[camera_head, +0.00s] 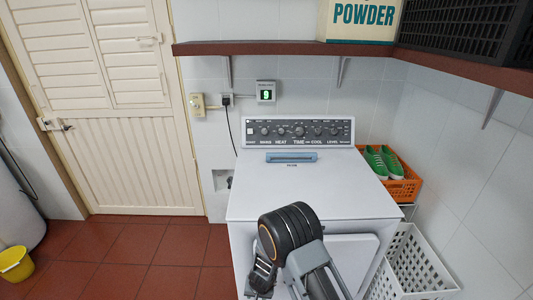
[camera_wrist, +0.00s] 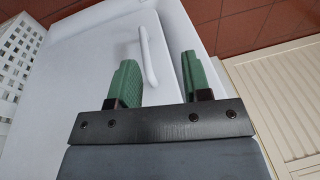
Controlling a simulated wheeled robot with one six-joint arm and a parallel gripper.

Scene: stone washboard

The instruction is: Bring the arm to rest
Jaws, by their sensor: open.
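My arm shows at the bottom middle of the head view, in front of the white machine (camera_head: 310,195). My gripper (camera_wrist: 160,70) shows in the wrist view with two green fingers wide apart and nothing between them. Beyond the fingers is the machine's white front with a pale bar handle (camera_wrist: 149,55). The handle appears between the fingertips in the picture; whether either finger touches it, I cannot tell. In the head view my arm hides part of the machine's front and its door.
An orange crate (camera_head: 405,188) with green shoes (camera_head: 383,162) stands right of the machine, above a white perforated basket (camera_head: 415,270). A brown shelf (camera_head: 290,48) runs overhead. A yellow bucket (camera_head: 15,265) is at the far left. Red floor tiles (camera_head: 150,250) are clear before the cream door (camera_head: 110,130).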

